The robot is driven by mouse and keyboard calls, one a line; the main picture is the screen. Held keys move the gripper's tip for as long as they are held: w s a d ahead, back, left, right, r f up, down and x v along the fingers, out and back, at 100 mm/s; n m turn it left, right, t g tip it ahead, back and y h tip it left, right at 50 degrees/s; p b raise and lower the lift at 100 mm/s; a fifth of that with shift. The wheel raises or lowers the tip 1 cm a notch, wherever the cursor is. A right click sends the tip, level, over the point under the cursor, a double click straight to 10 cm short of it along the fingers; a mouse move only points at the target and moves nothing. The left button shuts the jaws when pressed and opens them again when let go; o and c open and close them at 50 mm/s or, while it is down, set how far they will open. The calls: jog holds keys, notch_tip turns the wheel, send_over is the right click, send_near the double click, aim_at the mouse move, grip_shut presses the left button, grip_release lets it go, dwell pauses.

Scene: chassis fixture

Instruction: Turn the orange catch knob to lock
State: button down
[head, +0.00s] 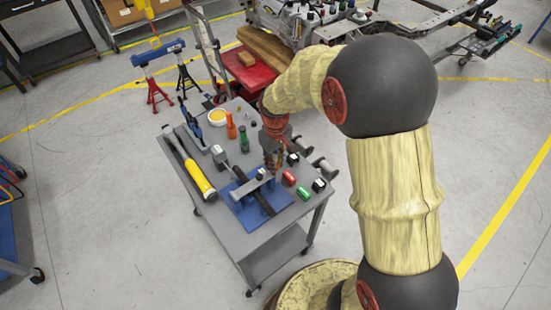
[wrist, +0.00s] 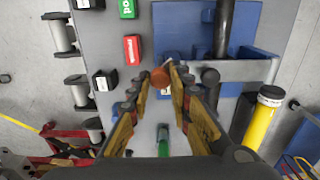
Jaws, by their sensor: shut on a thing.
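The orange catch knob (wrist: 161,77) shows between my fingertips in the wrist view, at the near edge of the blue fixture plate (wrist: 168,22). My gripper (wrist: 164,73) is shut on the knob from both sides. A grey clamp bar (wrist: 240,70) and a dark rod (wrist: 223,25) lie on the fixture to the right of the knob. In the head view my gripper (head: 273,163) points down at the far edge of the blue plate (head: 284,196). The knob is hidden there behind my gripper. I cannot make out the knob's turn angle.
Grey spools (wrist: 62,37) line one cart edge. Floor around the cart is mostly clear.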

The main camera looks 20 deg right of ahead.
jog(key=m+p, duration=0.2)
jog(key=m, duration=0.2)
jog(key=shift+r+m+p, duration=0.15)
jog(key=shift+m+p, duration=0.15)
jog(key=m+p, duration=0.1)
jog(key=m, duration=0.3)
jog(key=shift+p, duration=0.4)
jog(key=shift+m, duration=0.3)
jog(key=c, duration=1.7)
grip_release()
jog(key=shift+o, duration=0.4)
notch_tip(320, 180, up, 12)
